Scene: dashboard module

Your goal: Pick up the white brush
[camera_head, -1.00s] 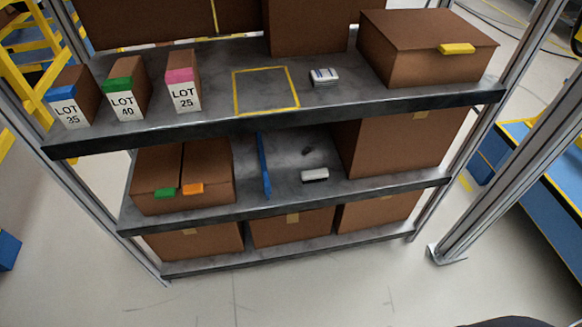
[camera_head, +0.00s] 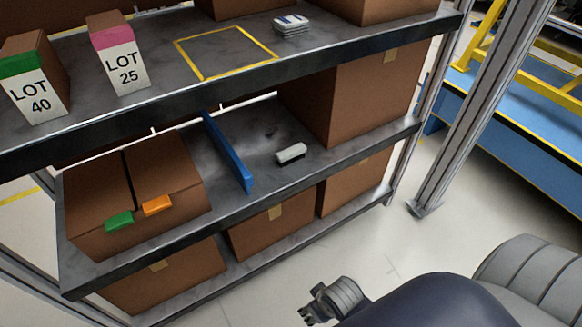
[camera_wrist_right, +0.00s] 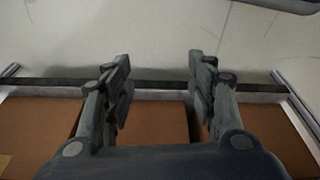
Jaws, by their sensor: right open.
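The white brush (camera_head: 291,153), a small white block with a dark underside, lies on the middle shelf (camera_head: 240,205) in the head view. It sits to the right of a blue divider (camera_head: 228,152) and left of a large brown box. My right gripper (camera_head: 312,305) is low in front of the rack, below and apart from the brush. In the right wrist view its two fingers (camera_wrist_right: 160,80) are spread with nothing between them. The brush does not show in the right wrist view. My left gripper is out of view.
The upper shelf (camera_head: 140,97) overhangs the middle one and holds a yellow-outlined square, a small white stack (camera_head: 291,25) and LOT boxes. The large brown box (camera_head: 365,95) stands right of the brush. A metal post (camera_head: 480,110) stands at right. Floor in front is clear.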

